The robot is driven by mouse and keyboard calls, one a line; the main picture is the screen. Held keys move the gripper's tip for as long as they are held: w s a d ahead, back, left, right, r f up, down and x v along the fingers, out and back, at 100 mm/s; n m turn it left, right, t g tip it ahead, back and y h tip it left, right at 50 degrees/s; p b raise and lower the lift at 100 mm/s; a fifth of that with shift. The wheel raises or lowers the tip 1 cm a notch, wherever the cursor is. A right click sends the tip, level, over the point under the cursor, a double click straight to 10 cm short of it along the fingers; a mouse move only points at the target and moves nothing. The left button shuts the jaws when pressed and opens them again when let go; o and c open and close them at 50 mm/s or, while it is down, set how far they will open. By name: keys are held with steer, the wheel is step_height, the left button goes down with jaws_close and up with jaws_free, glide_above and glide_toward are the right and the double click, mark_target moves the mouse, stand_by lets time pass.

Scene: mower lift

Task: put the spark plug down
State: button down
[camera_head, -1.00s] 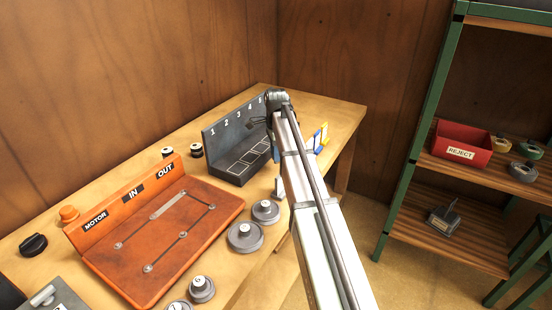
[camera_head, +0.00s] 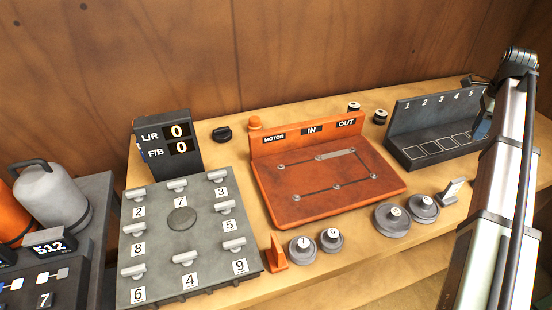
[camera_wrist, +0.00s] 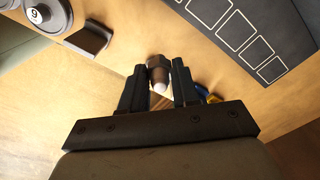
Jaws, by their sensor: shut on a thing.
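In the wrist view my gripper (camera_wrist: 159,76) is shut on the spark plug (camera_wrist: 158,68), a short dark piece with a pale rounded tip. It is held between the two black fingers, over the wooden bench (camera_wrist: 130,35). I cannot tell how far it is above the wood. In the head view my arm covers most of the gripper, and the spark plug does not show. The grey rack (camera_head: 437,145) numbered 1 to 5 has outlined squares on its base, which show to the right of the gripper in the wrist view (camera_wrist: 243,32).
An orange board (camera_head: 310,190) marked MOTOR, IN and OUT lies left of the rack. Round numbered weights (camera_head: 392,221) stand near the bench's front edge. A grey numbered plate (camera_head: 205,255) and a display (camera_head: 168,143) are farther left.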

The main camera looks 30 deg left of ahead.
steer(key=shift+w+r, duration=0.1)
steer(key=shift+r, duration=0.85)
steer(key=s+a+n, duration=0.1)
steer(key=s+a, duration=0.2)
steer(key=a, duration=1.6)
steer(key=s+a+n, duration=0.1)
steer(key=s+a, duration=0.2)
steer(key=a, duration=1.6)
steer(key=s+a+n, duration=0.1)
steer(key=s+a, duration=1.1)
steer(key=a, duration=0.4)
steer(key=s+a+n, duration=0.2)
steer(key=s+a, duration=1)
steer(key=a, duration=0.4)
steer(key=shift+d+f, duration=0.2)
steer(key=shift+f, duration=3.65)
steer(key=shift+d+f, duration=0.15)
steer(key=shift+f, duration=3.7)
steer(key=shift+f, duration=0.1)
steer(key=c, duration=0.8)
jaws_free()
